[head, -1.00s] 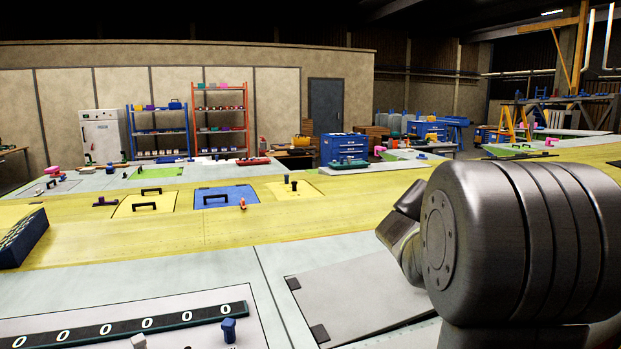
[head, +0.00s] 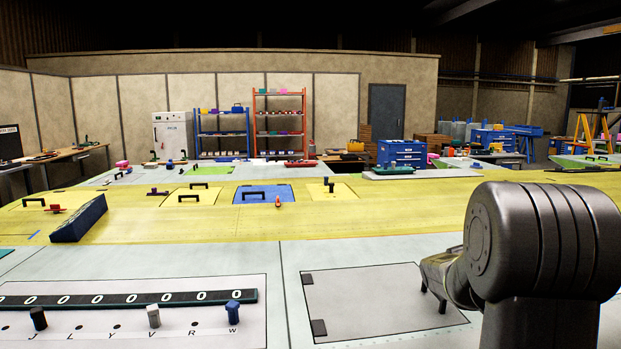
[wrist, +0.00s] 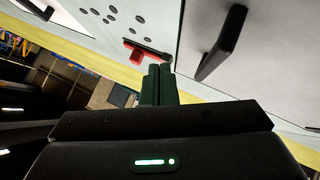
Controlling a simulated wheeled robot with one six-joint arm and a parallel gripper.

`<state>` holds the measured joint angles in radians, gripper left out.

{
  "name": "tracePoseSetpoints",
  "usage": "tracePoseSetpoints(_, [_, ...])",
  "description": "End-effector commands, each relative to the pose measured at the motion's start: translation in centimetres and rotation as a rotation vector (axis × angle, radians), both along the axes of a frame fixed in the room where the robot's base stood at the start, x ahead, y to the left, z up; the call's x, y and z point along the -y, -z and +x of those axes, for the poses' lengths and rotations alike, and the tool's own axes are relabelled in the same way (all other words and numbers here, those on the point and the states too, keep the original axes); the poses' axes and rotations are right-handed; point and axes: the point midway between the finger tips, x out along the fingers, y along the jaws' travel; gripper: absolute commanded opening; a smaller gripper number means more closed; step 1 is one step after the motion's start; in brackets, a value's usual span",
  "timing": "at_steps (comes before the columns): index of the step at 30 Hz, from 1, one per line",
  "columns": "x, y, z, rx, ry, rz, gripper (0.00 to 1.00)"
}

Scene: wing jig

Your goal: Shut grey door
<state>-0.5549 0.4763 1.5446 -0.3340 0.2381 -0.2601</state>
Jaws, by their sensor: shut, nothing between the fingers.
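The grey door (head: 365,300) is a flat panel in the worktop at lower right in the head view, with two dark hinges on its left edge. It looks about level with the worktop; I cannot tell if it is fully flush. Its black handle (wrist: 222,45) shows at upper right in the wrist view. My gripper (wrist: 158,72) is shut and empty, with its dark fingertips beside the handle and apart from it. In the head view my gripper (head: 440,270) is over the door's right edge, which it partly hides.
A red part (wrist: 147,52) lies beyond my fingertips in the wrist view. A dark blue block (head: 80,220) stands on the yellow band. A blue hatch (head: 264,194) lies farther back.

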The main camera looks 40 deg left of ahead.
Motion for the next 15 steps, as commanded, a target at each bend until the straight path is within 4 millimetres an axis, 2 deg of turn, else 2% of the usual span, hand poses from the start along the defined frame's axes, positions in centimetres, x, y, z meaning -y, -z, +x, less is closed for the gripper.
tracePoseSetpoints(4, [-0.15,0.87,-0.11,0.0,0.0,-0.001,0.0])
tracePoseSetpoints(15, [-0.22,1.06,-0.13,0.0,-0.001,-0.001,0.0])
